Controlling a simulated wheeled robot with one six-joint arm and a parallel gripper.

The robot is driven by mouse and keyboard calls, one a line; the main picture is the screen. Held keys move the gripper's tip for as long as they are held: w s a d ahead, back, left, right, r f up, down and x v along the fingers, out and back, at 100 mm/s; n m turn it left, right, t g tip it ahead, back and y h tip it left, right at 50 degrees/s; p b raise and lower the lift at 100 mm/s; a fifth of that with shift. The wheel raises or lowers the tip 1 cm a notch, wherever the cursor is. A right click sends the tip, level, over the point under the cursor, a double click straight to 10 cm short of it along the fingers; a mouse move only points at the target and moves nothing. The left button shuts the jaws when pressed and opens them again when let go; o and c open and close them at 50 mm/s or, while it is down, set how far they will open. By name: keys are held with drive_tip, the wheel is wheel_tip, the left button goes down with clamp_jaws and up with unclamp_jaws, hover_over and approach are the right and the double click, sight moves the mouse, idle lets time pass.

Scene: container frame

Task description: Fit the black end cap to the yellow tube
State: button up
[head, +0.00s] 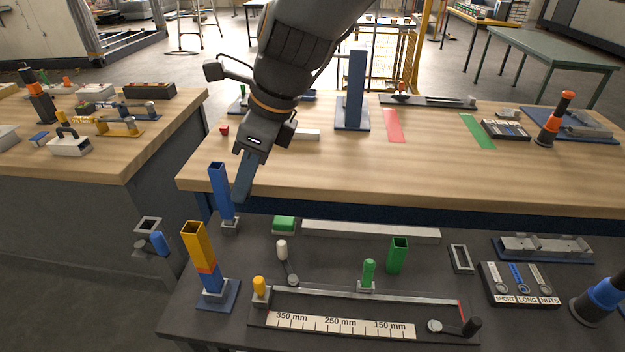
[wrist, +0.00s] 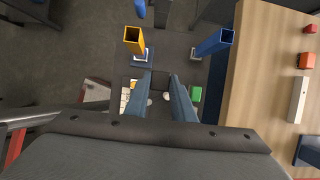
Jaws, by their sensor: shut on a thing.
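The yellow tube (head: 199,245) stands upright, open end up, above an orange band and a blue lower part in a blue-based holder (head: 217,298) at the left of the dark lower bench. It also shows in the wrist view (wrist: 134,41). My gripper (head: 240,193) points down above the bench, up and right of the yellow tube, near the blue tube (head: 220,190) in the picture. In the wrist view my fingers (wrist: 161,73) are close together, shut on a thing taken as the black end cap. The cap is not clearly visible against the dark background.
The open blue tube (wrist: 215,42) stands close to my gripper. A green tube (head: 397,254) and a ruler fixture (head: 340,327) stand on the lower bench. The wooden bench (head: 300,168) rises behind.

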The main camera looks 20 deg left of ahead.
drive_tip(key=s+a+r, duration=0.4)
drive_tip(key=s+a, duration=0.2)
drive_tip(key=s, duration=0.2)
drive_tip(key=shift+f+b, duration=2.1)
drive_tip(key=shift+f, duration=0.65)
drive_tip(key=shift+p, duration=1.25)
drive_tip(key=shift+f, duration=0.65)
